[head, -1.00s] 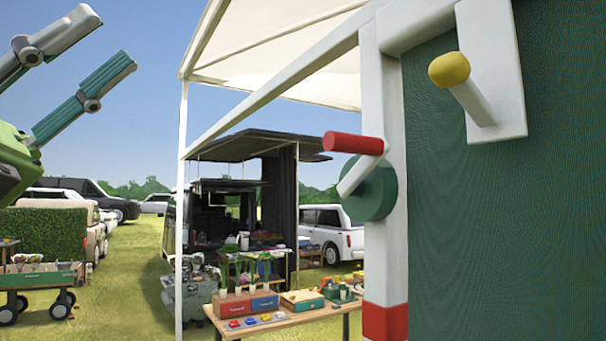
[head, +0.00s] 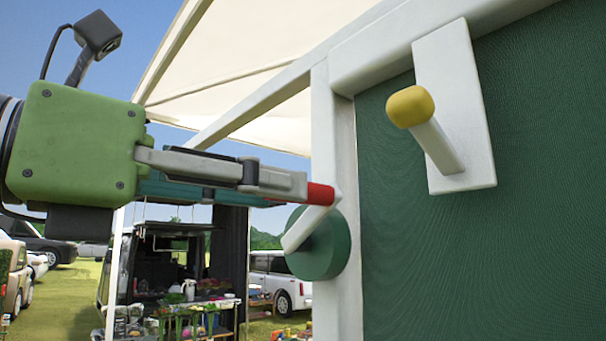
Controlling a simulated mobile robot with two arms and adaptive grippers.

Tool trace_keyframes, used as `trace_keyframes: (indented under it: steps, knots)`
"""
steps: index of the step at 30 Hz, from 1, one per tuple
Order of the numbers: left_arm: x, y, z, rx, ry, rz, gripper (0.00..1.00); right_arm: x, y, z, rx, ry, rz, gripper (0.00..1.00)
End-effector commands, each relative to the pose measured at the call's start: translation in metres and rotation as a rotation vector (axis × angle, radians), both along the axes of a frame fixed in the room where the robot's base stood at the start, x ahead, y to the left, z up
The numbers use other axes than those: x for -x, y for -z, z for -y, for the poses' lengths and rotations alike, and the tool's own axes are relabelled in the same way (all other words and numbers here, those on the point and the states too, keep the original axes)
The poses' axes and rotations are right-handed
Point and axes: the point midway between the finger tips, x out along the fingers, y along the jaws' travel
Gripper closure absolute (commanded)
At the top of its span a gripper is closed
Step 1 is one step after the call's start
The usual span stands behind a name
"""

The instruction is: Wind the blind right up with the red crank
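The red crank handle (head: 321,194) sits on a white crank arm (head: 303,231), which joins a round green hub (head: 322,245) on the white post. The arm slants up and right from the hub. My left gripper (head: 292,190) reaches in from the left with its fingers pointing along the handle. Its fingertips overlap the handle's left part and hide it; only the right part shows red. The fingers are seen edge-on, so their gap and grip on the handle cannot be judged. The dark green blind (head: 470,250) fills the right side. My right gripper is out of view.
A yellow-tipped white peg (head: 411,106) on a white plate sticks out in front of the blind, right of the crank. The white post (head: 338,130) and canopy (head: 240,70) frame the stall. A dark stall, a table and vehicles stand farther back.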

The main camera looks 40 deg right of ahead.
Motion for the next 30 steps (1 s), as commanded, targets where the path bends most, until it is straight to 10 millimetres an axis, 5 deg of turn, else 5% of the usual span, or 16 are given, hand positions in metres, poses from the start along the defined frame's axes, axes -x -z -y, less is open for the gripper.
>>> trace_keyframes:
  steps: [9,21,25,30]
  knots:
    - [-0.004,-0.002,0.048,0.0,0.001,-0.001,0.67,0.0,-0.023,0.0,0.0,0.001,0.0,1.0]
    - [-0.005,0.0,0.054,0.002,0.0,-0.001,0.67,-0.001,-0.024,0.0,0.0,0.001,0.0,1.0]
    - [-0.005,0.0,0.054,0.002,0.0,0.0,1.0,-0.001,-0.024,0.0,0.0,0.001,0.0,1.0]
    - [-0.005,0.0,0.054,0.002,0.0,-0.001,1.0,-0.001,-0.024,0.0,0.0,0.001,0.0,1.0]
